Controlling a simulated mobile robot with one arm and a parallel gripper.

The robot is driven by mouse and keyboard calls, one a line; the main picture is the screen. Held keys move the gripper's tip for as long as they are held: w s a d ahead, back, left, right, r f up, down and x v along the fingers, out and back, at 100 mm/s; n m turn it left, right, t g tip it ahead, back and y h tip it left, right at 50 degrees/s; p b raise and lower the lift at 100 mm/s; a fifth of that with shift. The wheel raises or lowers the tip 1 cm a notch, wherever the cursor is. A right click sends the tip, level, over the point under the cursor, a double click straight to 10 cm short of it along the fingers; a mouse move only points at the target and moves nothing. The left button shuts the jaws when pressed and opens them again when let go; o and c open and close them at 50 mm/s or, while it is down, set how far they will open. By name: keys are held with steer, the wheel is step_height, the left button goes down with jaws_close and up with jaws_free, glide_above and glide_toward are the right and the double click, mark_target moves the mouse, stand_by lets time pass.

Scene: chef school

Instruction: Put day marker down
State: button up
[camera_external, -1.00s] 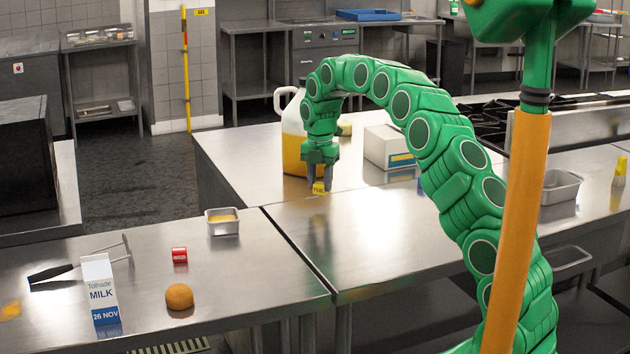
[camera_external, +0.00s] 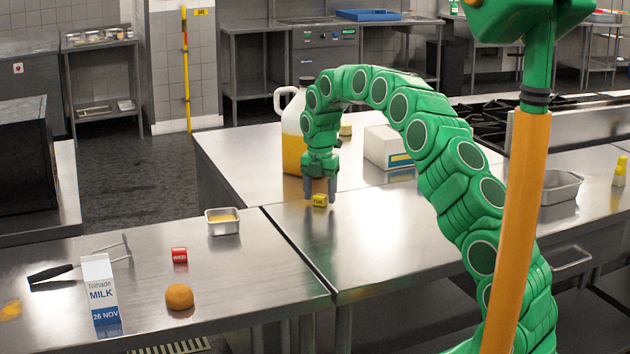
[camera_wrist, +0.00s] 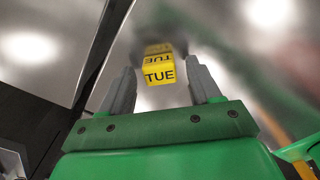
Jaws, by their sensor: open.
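The day marker is a small yellow block (camera_external: 320,200) with black lettering, on the steel counter near its left edge. In the wrist view the yellow block (camera_wrist: 159,75) reads TUE, and its reflection in the steel shows just above it. My gripper (camera_external: 320,194) is directly over the block, pointing down. In the wrist view my gripper (camera_wrist: 162,85) is open, with one finger on each side of the block and gaps between. The block appears to rest on the counter, just beyond the fingertips.
A large jug of yellow liquid (camera_external: 292,145) and a white box (camera_external: 387,148) stand behind my gripper. The left counter holds a milk carton (camera_external: 100,290), a red block (camera_external: 179,255), a bun (camera_external: 179,297) and a metal tin (camera_external: 222,226). Counter right of the marker is clear.

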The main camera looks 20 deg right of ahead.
mark_target(320, 195)
step_height(320, 195, up, 12)
steer(key=s+d+r+m, duration=0.1)
steer(key=s+r+m, duration=0.2)
steer(key=s, duration=0.4)
steer(key=s+r+m, duration=0.3)
steer(key=s+m, duration=0.1)
steer(key=s, duration=0.2)
steer(key=s+d+f+m, duration=0.1)
steer(key=s+m, duration=0.5)
steer(key=s, duration=0.8)
steer(key=s+d+f+m+g, duration=0.1)
steer(key=s+m, duration=0.6)
steer(key=s, duration=0.8)
steer(key=s+d+f+m, duration=0.2)
steer(key=s+d+m, duration=0.3)
steer(key=s, duration=1)
steer(key=shift+f+m+g, duration=0.3)
steer(key=shift+m+g, duration=0.1)
steer(key=shift+m, duration=0.6)
